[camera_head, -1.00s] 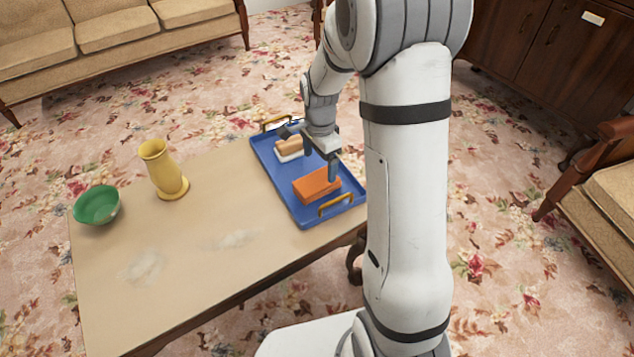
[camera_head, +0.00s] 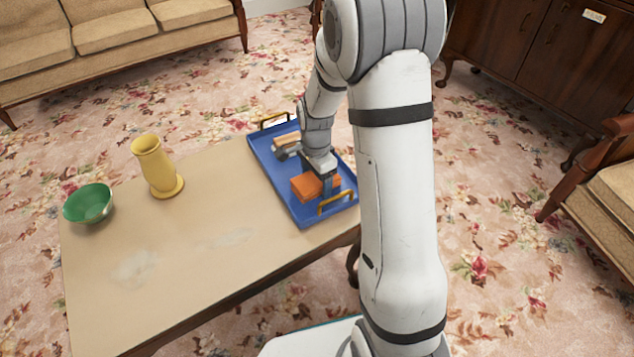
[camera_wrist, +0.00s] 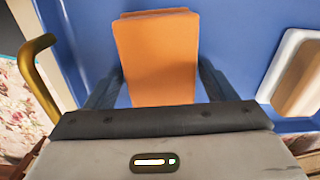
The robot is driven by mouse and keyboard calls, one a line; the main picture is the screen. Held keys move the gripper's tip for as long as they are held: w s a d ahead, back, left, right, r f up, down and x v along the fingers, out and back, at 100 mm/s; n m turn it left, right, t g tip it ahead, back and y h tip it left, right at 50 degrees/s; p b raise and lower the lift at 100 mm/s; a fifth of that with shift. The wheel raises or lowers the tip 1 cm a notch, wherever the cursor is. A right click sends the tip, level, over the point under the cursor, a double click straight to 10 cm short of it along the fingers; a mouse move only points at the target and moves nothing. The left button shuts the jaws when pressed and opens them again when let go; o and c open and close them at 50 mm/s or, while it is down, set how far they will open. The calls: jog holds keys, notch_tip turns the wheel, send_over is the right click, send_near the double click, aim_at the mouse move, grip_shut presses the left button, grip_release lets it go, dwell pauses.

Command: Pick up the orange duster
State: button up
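The orange duster (camera_head: 304,186) lies in the blue tray (camera_head: 309,221) on the table. It looks like a flat rectangular block. In the wrist view, the duster (camera_wrist: 157,55) fills the top middle. My gripper (camera_head: 328,188) is low over the tray and hides part of the duster. In the wrist view the two fingers of my gripper (camera_wrist: 158,82) stand apart, one on each side of the duster. Small gaps seem to show between the fingers and its sides, and I cannot tell exactly whether they touch.
A tan and white block (camera_wrist: 297,80) lies in the tray beside the duster. The tray has yellow handles (camera_head: 336,203). A yellow vase (camera_head: 157,168) and a green bowl (camera_head: 88,204) stand on the left of the table (camera_head: 200,270). The table's front middle is clear.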

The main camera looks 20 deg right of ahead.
aim_at(316, 178)
jog(key=c, duration=0.8)
notch_tip(316, 178, up, 10)
jog(key=p, duration=0.4)
